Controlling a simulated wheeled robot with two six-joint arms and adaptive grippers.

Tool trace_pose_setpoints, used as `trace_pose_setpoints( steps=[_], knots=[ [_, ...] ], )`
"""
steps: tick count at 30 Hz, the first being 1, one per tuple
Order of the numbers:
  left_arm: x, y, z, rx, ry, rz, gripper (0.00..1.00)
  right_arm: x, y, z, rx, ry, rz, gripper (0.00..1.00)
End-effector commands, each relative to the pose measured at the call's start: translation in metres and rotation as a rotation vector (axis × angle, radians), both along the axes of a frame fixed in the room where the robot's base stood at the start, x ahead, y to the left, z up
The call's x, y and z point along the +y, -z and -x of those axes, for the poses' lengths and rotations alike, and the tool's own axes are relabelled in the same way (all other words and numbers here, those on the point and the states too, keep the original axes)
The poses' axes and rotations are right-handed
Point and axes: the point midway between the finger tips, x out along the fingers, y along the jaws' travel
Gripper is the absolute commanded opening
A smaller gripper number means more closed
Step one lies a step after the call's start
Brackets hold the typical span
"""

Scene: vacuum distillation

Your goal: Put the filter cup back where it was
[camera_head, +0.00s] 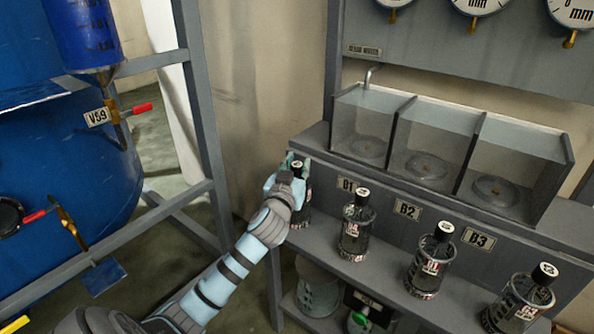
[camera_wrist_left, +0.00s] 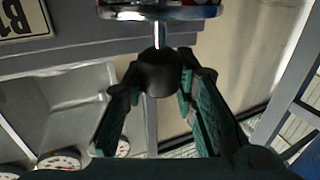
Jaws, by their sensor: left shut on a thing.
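In the left wrist view, my left gripper (camera_wrist_left: 158,85) is shut on a dark round knob (camera_wrist_left: 158,74). A thin metal stem joins the knob to a shiny disc (camera_wrist_left: 160,12), which I take to be part of the filter cup. In the head view, my left gripper (camera_head: 292,166) is at the left end of the shelf unit, left of the B1 label (camera_head: 347,184). My gripper and wrist largely hide the held thing there. My right gripper is not in view.
Black-capped bottles (camera_head: 357,228) stand along the grey shelf. Three clear-fronted compartments (camera_head: 433,145) with round discs inside are above. A blue tank (camera_head: 60,180) and a grey frame (camera_head: 206,110) are at the left. A pale wall (camera_head: 265,80) is behind the gripper.

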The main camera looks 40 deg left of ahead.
Motion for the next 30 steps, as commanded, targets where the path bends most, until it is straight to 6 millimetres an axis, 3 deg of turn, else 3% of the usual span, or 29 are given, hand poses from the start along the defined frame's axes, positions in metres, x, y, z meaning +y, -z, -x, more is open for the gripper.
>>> trace_pose_setpoints(
  steps=[7,8,12,23,30],
  knots=[
    [0.000,0.000,0.000,-0.001,0.000,0.000,0.00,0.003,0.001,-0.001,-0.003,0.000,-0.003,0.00],
    [0.000,0.002,0.000,0.003,-0.001,0.001,0.27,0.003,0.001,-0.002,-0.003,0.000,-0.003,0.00],
    [0.000,0.001,0.000,0.002,-0.001,0.001,0.46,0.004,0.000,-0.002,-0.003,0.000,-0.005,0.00],
    [-0.002,-0.002,0.004,0.002,0.000,0.001,0.46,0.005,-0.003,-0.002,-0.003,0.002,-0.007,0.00],
    [-0.023,-0.003,0.050,0.004,0.002,0.001,0.46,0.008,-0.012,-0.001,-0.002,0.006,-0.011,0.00]
  ],
)
